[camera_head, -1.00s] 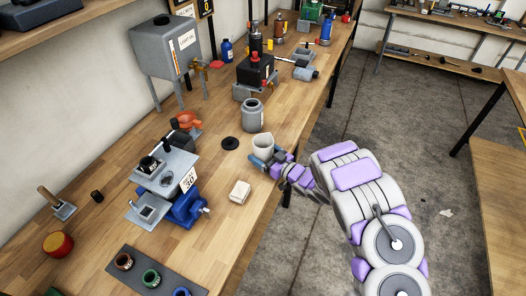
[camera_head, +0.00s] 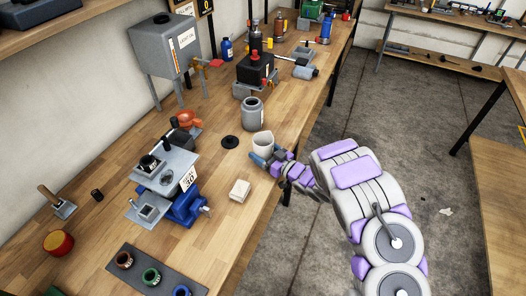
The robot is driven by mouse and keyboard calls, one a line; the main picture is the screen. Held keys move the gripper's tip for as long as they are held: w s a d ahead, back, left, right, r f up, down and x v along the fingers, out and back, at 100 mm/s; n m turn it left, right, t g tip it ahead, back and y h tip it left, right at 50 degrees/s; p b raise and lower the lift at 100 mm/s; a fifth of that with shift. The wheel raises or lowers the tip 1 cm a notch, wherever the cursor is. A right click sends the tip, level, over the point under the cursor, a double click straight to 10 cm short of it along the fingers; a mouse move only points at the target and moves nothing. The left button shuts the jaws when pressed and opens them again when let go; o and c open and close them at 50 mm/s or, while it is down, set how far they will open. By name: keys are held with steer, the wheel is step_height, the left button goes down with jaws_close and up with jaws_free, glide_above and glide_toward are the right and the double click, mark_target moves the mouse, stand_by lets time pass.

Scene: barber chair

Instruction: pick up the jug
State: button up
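A small off-white jug (camera_head: 263,141) stands upright at or just above the right edge of the wooden bench, in front of a grey lidded-looking can (camera_head: 252,114). My gripper (camera_head: 260,158) reaches in from the right and is at the jug's near lower side. Its blue-grey fingers overlap the jug's lower part in the picture. The fingers are small and partly hidden, so I cannot tell whether they are closed on the jug or only beside it.
A black disc (camera_head: 230,142) lies left of the jug. A pale block (camera_head: 240,190) lies nearer. A blue vise (camera_head: 188,207) with grey plates stands left. A grey tank (camera_head: 168,62) on legs stands at the back. Bare bench (camera_head: 215,255) shows in front.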

mark_target(263, 145)
steer(key=shift+r, duration=0.45)
step_height(263, 145, up, 2)
steer(key=shift+r+p, duration=0.25)
steer(key=shift+p, duration=0.35)
steer(key=s+d+p, duration=0.1)
steer(key=s+d, duration=0.2)
steer(key=s, duration=0.4)
steer(key=s+d+r+p, duration=0.1)
steer(key=s+d, duration=0.2)
steer(key=s, duration=0.4)
steer(key=shift+s+d+r, duration=0.2)
steer(key=shift+s+d, duration=0.05)
steer(key=shift+d, duration=0.15)
